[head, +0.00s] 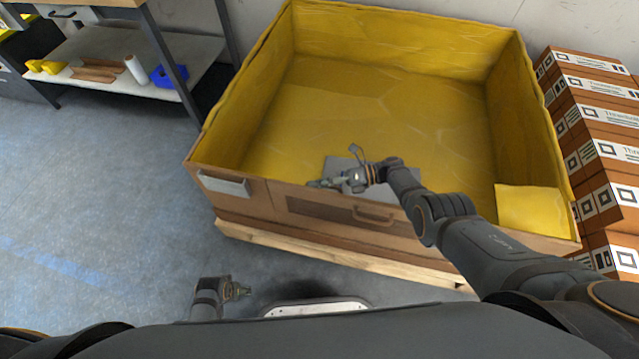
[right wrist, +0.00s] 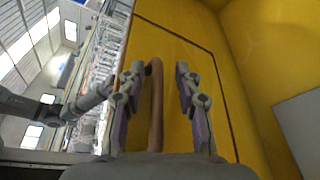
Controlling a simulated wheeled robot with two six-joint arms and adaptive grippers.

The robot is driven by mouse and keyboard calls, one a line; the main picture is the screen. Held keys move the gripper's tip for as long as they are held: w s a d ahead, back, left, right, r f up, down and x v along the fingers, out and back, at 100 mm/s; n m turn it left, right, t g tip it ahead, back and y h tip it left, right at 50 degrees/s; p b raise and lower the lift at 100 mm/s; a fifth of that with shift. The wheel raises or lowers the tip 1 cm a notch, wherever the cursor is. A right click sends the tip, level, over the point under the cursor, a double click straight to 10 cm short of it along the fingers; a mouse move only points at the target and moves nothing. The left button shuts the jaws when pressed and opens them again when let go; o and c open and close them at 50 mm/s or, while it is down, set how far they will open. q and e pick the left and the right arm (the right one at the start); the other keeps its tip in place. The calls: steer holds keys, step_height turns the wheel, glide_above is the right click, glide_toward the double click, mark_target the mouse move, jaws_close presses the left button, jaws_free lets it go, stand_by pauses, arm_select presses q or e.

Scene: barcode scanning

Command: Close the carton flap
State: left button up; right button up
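The large carton (head: 232,208) is brown outside and lined yellow. Its front wall holds a rectangular flap (head: 310,209) with a brown handle (head: 374,213) on the outer face. The flap looks about in line with the wall. My right gripper (head: 318,184) is just inside the front wall, pointing left. In the right wrist view my right gripper (right wrist: 158,92) is open, its fingers on either side of a brown bar-like handle (right wrist: 156,110) in front of the yellow inner face. The handle is nearer the left finger. My left gripper (head: 240,290) is low at the front, away from the carton; its fingers are too small to judge.
A grey sheet (head: 340,163) lies on the carton floor beside my right gripper. The carton stands on a wooden pallet (head: 330,254). Stacked brown boxes (head: 600,150) are at the right. A shelf (head: 100,50) with small items is at the left. The blue-grey floor at the left is clear.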

steer(key=d+r, duration=0.1)
steer(key=d, duration=0.6)
steer(key=shift+d+r, duration=0.15)
steer(key=shift+d, duration=0.05)
steer(key=shift+w, duration=0.1)
